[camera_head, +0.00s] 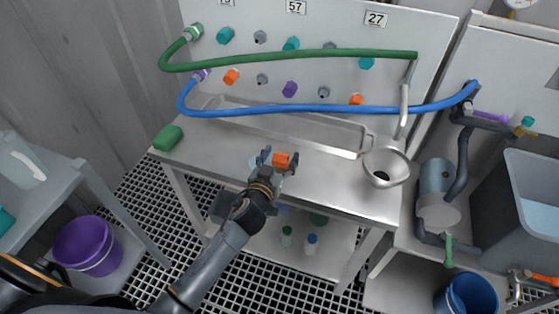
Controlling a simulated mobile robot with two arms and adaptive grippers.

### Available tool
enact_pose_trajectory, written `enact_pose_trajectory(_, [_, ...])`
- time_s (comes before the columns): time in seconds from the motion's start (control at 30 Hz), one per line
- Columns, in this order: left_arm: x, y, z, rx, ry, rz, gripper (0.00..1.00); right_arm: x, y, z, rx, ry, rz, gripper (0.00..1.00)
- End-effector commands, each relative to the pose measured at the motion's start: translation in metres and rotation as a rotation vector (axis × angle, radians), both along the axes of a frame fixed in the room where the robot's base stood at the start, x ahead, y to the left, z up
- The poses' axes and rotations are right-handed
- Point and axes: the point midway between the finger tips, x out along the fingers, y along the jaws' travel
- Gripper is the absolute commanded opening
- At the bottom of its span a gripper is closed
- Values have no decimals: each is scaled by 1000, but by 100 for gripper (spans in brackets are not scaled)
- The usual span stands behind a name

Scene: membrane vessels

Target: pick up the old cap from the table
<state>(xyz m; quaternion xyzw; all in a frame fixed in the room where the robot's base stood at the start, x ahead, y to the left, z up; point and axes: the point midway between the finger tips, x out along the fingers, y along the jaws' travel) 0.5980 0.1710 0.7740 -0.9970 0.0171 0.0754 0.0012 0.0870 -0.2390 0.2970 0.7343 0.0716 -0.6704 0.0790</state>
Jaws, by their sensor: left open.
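An orange cap (281,160) lies on the steel table (225,138), near its front edge. My left gripper (279,157) is open, with its two fingers on either side of the orange cap. I cannot tell whether the fingers touch it. My left arm reaches in from the lower left. My right gripper is not in view.
A green block (167,138) sits on the table's left end and a metal funnel (386,168) on its right end. A steel tray (300,130) stands behind the cap. Green (290,55) and blue (300,109) hoses cross the back panel.

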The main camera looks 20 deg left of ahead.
Motion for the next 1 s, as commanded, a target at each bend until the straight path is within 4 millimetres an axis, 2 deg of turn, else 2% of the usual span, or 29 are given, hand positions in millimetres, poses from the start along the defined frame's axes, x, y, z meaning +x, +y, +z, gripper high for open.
enact_pose_trajectory(0.27, [5, 0, -1, 0, 1, 0, 65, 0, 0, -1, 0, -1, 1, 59])
enact_pose_trajectory(0.37, [4, 0, -1, 0, 1, 0, 48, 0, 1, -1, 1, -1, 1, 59])
enact_pose_trajectory(0.53, [4, 0, -1, 0, 0, 0, 14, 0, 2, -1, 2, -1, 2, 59])
enact_pose_trajectory(0.57, [4, 0, -1, 0, 0, 0, 10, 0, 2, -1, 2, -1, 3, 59])
enact_pose_trajectory(0.87, [4, 0, 1, 0, -1, 0, 10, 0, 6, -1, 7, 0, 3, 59])
enact_pose_trajectory(1.0, [5, 0, 10, 0, -2, 1, 10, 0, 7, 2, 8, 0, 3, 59])
